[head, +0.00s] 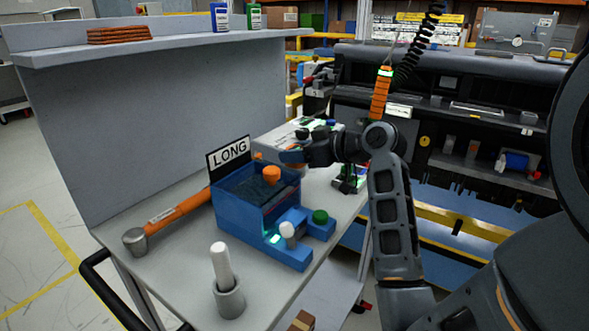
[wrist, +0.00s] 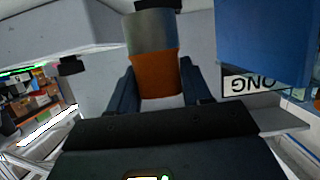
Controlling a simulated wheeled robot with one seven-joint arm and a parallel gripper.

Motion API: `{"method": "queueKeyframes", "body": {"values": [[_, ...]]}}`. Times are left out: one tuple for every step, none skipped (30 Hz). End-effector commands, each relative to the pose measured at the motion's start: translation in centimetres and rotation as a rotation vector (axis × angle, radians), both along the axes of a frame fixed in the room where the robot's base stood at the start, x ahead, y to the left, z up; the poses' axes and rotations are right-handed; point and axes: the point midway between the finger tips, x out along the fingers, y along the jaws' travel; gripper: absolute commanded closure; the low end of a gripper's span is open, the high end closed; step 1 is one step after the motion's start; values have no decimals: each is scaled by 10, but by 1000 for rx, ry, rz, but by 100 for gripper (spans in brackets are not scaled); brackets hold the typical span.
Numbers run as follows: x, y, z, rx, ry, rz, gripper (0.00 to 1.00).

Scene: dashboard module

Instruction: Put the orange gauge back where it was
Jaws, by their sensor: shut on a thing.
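The orange gauge (head: 180,208) is a long orange bar with a grey cylindrical head. It slants across the bench to the left of and behind a blue box with a LONG sign (head: 228,153). The box hides part of the bar. A short orange piece (head: 271,174) stands up in the blue box (head: 240,217).
A white-topped pin in a grey cup (head: 228,297) stands at the bench's front. A white knob (head: 288,231) and a green knob (head: 320,216) are on the box's front. A white case (head: 285,138) lies behind my gripper. A black rail (head: 105,290) edges the bench.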

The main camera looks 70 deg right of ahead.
Motion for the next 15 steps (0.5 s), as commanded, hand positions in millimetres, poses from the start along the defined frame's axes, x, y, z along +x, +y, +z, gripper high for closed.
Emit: {"method": "queueKeyframes", "body": {"values": [[3,2,-2,1,0,0,90],[4,3,-3,0,0,0,90],[5,3,-4,0,0,0,90],[5,4,-5,1,0,0,90],[5,4,-7,1,0,0,90],[5,4,-10,2,0,-1,90],[5,4,-13,2,0,-1,90],[5,4,-17,2,1,-1,90],[4,4,-24,4,1,-1,90],[4,4,-28,5,1,-3,90],[4,3,-32,3,1,-3,90],[4,3,-38,4,1,-2,90],[4,4,-41,3,1,-2,90],[5,4,-43,2,1,-2,90],[5,4,-44,0,-1,-1,90]]}}
